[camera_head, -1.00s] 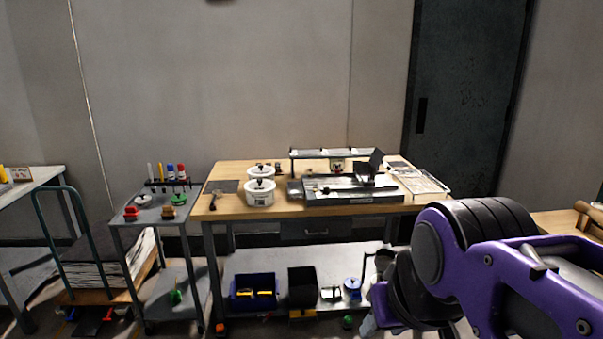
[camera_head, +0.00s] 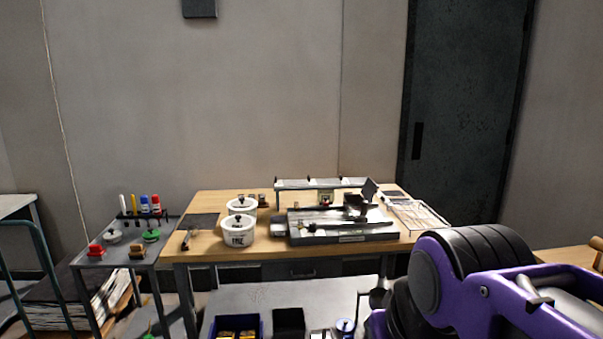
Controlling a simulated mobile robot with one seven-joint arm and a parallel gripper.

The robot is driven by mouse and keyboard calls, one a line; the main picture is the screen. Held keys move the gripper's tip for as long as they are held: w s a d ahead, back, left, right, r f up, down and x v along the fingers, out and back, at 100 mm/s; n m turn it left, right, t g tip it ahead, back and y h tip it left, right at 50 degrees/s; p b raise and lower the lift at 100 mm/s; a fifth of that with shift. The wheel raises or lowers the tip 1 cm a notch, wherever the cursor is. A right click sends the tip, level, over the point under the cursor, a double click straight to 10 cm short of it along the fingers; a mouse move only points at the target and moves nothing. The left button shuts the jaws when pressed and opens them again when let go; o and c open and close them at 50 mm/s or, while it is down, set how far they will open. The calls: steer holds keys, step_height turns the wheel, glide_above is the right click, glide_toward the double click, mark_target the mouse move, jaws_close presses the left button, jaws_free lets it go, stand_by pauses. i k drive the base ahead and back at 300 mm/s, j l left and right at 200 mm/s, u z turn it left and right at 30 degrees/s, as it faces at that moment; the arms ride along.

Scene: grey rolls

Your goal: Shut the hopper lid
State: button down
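A small dark hopper (camera_head: 355,206) stands on the flat grey machine (camera_head: 345,235) on the wooden bench. Its dark lid (camera_head: 370,189) appears raised, standing tilted up at the hopper's right side. The hopper is small and far off, so its hinge and opening are not clear. My purple and black arm fills the lower right of the view, in front of the bench. My gripper is not visible.
Two white lidded pots (camera_head: 238,232) stand left of the machine on the wooden bench (camera_head: 205,245). A raised rack (camera_head: 322,183) stands behind it, and a wire tray (camera_head: 420,216) lies to the right. A small grey cart (camera_head: 115,250) with markers stands left of the bench.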

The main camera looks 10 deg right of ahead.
mark_target(369, 187)
steer(key=i+l, duration=0.6)
steer(key=i, duration=0.2)
steer(key=i+l, duration=0.6)
steer(key=i, duration=0.2)
